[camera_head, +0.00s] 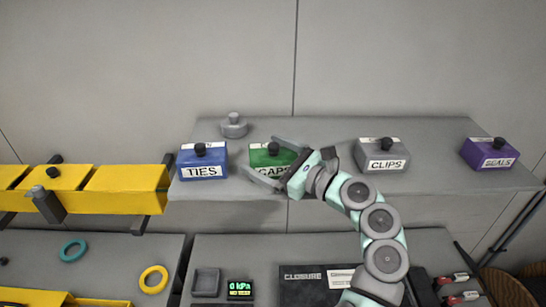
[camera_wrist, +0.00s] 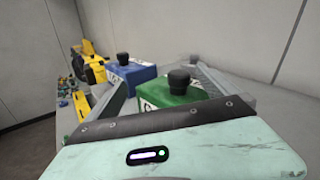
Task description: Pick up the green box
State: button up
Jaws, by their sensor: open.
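The green box (camera_head: 268,155) with a black knob and a label reading CAPS stands on the raised grey shelf, partly hidden by my gripper. It also shows in the wrist view (camera_wrist: 182,97), with its black knob on top. My gripper (camera_head: 262,160) is open, with one finger on each side of the green box. In the wrist view the fingers (camera_wrist: 155,90) reach past both sides of the box. I cannot tell whether either finger touches it.
The blue TIES box (camera_head: 203,162) stands just left of the green box. The grey CLIPS box (camera_head: 382,155) and purple SEALS box (camera_head: 489,153) stand to the right. A grey knobbed weight (camera_head: 234,126) sits behind. Yellow bins (camera_head: 120,190) are at the left.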

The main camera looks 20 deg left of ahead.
jog(key=c, duration=1.8)
